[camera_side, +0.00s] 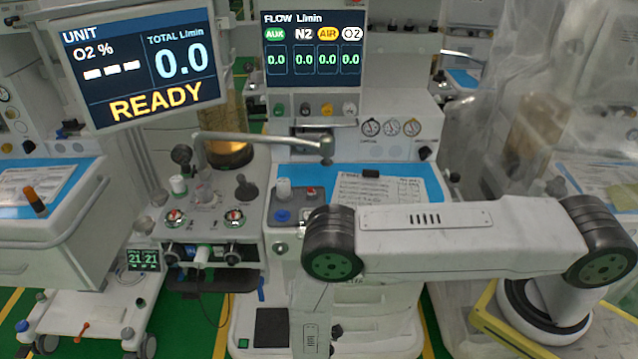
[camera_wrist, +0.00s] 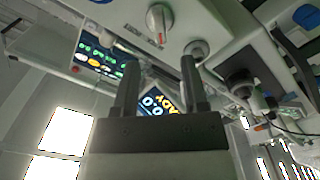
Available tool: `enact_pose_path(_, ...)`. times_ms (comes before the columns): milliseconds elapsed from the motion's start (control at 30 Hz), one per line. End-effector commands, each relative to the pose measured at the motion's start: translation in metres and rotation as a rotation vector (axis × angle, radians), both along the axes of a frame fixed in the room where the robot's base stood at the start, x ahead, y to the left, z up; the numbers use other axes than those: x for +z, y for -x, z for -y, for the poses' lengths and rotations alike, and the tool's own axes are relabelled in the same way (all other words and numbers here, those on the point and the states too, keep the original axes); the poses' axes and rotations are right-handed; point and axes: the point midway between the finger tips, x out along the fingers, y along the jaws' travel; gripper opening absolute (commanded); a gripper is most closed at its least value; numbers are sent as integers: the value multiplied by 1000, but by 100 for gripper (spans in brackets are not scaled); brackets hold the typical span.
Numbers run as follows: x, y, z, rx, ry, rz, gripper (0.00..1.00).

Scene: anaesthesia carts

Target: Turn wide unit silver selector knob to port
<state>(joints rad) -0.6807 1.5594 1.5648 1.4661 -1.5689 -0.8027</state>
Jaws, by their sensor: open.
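In the wrist view, a silver knob (camera_wrist: 159,20) with a lengthwise grip ridge and a small red mark beside it sits on a pale panel, near the top edge. My gripper (camera_wrist: 160,60) is open, with two dark fingers apart and nothing between them. The knob lies beyond the fingertips, apart from them. In the side view, a small round silver knob (camera_side: 280,247) shows on the front of the middle unit; I cannot tell if it is the same one. My gripper is out of sight in the side view.
Another round fitting (camera_wrist: 197,48) sits close to the right fingertip in the wrist view. A dark connector (camera_wrist: 240,82) with cables is further right. In the side view, the blue worktop (camera_side: 430,185) holds a paper, and a READY screen (camera_side: 140,65) hangs upper left.

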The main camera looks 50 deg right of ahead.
Motion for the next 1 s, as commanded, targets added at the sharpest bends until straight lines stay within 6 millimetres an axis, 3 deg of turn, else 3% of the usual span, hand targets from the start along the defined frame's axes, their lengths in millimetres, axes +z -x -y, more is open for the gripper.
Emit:
enact_pose_path(533,0,-40,41,-2,0,-1,56)
enact_pose_path(1000,0,-48,48,0,0,0,56)
